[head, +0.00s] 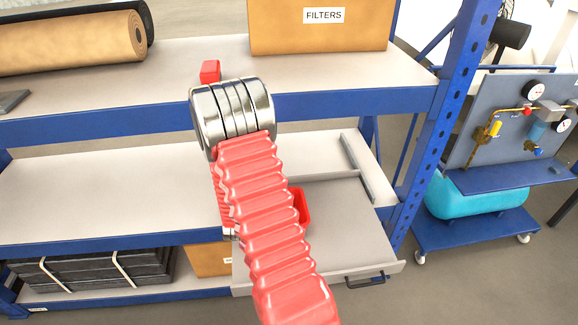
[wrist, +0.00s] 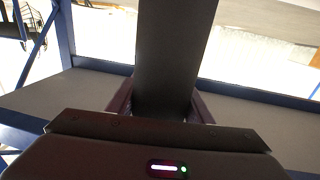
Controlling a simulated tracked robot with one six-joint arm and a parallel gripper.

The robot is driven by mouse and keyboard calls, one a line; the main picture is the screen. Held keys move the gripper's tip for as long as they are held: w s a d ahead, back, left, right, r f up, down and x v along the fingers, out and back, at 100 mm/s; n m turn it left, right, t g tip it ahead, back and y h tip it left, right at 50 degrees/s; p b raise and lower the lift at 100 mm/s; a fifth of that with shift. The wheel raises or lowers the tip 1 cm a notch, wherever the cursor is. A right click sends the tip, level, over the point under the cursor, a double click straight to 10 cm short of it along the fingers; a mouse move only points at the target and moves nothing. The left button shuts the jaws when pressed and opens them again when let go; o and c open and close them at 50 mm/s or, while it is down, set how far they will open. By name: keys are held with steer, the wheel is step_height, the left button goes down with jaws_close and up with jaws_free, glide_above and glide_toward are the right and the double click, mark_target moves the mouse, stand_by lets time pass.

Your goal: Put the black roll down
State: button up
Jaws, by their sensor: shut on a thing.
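In the wrist view my gripper (wrist: 163,108) is shut on a long dark thing, the black roll (wrist: 175,55), which stretches away from the fingers past the top of the picture. The fingers press on both of its sides. A grey shelf surface with a blue edge shows beyond and below it; I cannot tell whether the roll touches that surface. In the head view my red ribbed arm hides the gripper, and I cannot make out the held roll there with certainty.
A brown roll (head: 75,43) lies on the top shelf, with a dark roll (head: 151,22) behind it. A FILTERS box (head: 320,36) stands right of the clear shelf middle. A blue upright (head: 452,90) bounds the rack. A gauge cart (head: 468,222) stands to the right.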

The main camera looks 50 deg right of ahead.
steer(key=w+a+r+n+t+y, duration=0.1)
steer(key=w+a+n+t+y, duration=0.1)
steer(key=a, duration=0.9)
steer(key=w+a+r+n+t+y, duration=0.1)
steer(key=w+a+n+y, duration=0.3)
steer(key=a, duration=0.8)
steer(key=w+a+r+n+t+y, duration=0.2)
steer(key=w+a+y, duration=0.4)
steer(key=a, duration=0.6)
steer(key=shift+a+n+t+y, duration=0.15)
steer(key=shift+n+t+y, duration=0.45)
steer(key=shift+n+y, duration=0.25)
